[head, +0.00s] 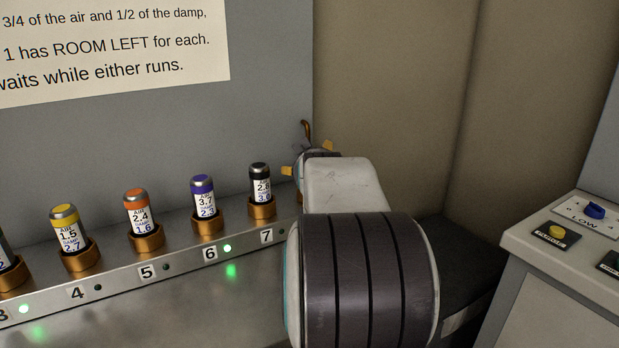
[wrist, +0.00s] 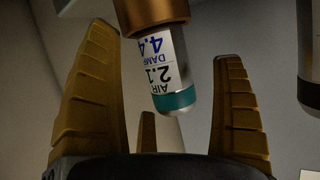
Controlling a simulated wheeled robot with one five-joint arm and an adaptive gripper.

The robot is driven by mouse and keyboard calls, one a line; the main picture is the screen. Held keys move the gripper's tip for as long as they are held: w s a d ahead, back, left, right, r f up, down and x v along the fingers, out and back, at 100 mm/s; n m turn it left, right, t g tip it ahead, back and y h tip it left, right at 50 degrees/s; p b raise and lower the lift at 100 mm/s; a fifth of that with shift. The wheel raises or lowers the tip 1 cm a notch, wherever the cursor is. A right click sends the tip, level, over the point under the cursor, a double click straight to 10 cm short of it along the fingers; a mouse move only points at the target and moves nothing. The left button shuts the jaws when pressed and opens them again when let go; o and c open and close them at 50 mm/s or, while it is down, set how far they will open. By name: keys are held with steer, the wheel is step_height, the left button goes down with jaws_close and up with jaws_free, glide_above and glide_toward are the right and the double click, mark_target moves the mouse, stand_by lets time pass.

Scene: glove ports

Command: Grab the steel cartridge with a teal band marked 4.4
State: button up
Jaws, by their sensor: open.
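The steel cartridge with a teal band (wrist: 174,98) shows in the wrist view, upside down in the picture. Its label reads AIR 2.1 and DAMP 4.4, and its other end sits in a copper-coloured cup (wrist: 150,14). My gripper (wrist: 165,45) is open, with one yellow finger to the left of the cartridge and one to the right. Gaps show between the cartridge and both fingers. In the head view my gripper (head: 306,157) is mostly hidden behind my arm. The teal-banded cartridge cannot be seen there.
A steel rack (head: 185,268) holds cartridges with yellow (head: 68,232), orange (head: 139,213), violet (head: 204,197) and black (head: 260,184) bands at places 4 to 7. A control console (head: 560,240) stands at the right. Another cartridge (wrist: 311,92) is at the wrist view's right edge.

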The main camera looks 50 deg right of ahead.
steer(key=shift+c, duration=0.2)
steer(key=c, duration=1.4)
steer(key=shift+r, duration=0.2)
